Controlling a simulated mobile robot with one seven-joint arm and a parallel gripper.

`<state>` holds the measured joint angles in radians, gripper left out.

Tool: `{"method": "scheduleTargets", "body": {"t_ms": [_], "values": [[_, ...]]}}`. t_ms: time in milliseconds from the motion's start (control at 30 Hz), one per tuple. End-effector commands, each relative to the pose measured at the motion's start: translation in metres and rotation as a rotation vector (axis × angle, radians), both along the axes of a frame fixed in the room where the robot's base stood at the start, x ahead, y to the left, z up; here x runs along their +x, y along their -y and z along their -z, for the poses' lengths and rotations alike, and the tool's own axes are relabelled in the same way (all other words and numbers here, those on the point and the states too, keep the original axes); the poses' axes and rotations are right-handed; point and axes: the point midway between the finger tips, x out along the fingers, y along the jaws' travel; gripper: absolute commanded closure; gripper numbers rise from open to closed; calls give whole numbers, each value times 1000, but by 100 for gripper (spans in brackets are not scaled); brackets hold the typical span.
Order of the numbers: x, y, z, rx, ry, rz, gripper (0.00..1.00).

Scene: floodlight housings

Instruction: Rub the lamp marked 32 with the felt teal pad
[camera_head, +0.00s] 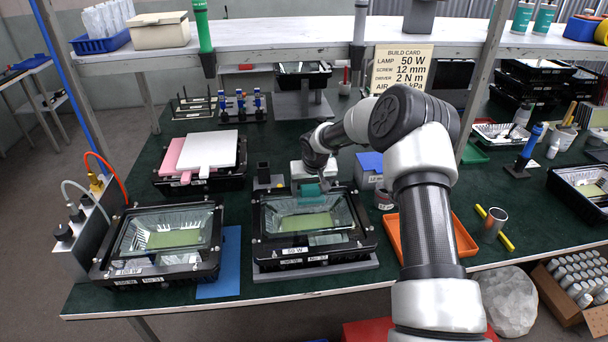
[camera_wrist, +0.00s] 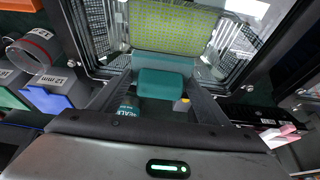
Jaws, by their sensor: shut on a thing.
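The middle floodlight lamp (camera_head: 310,250) lies glass up on a grey stand, with small white labels on its front edge; one seems to read 32. Its glass and yellow-green panel (camera_wrist: 178,30) show in the wrist view. My gripper (camera_head: 311,187) is over the lamp's far edge, shut on the teal felt pad (camera_wrist: 166,83). The pad (camera_head: 309,190) shows between the fingers. I cannot tell whether the pad touches the glass. A second, similar lamp (camera_head: 160,242) lies to the left, with a label too small to read surely.
A blue mat (camera_head: 226,262) lies between the two lamps. An orange tray (camera_head: 462,238) is right of the middle lamp, partly behind my arm. A grey box with a blue lid (camera_head: 369,168) stands behind. Pink and white pads (camera_head: 208,150) lie on a housing at back left.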

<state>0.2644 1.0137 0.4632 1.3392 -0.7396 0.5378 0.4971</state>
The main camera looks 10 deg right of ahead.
Motion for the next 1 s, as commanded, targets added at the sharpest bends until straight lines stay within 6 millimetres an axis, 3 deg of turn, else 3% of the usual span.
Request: {"method": "scheduleTargets", "body": {"t_ms": [533, 1000], "values": [[-4, -7, -49, -2, -2, -1, 51], [-4, -7, -54, 0, -4, -1, 51]]}}
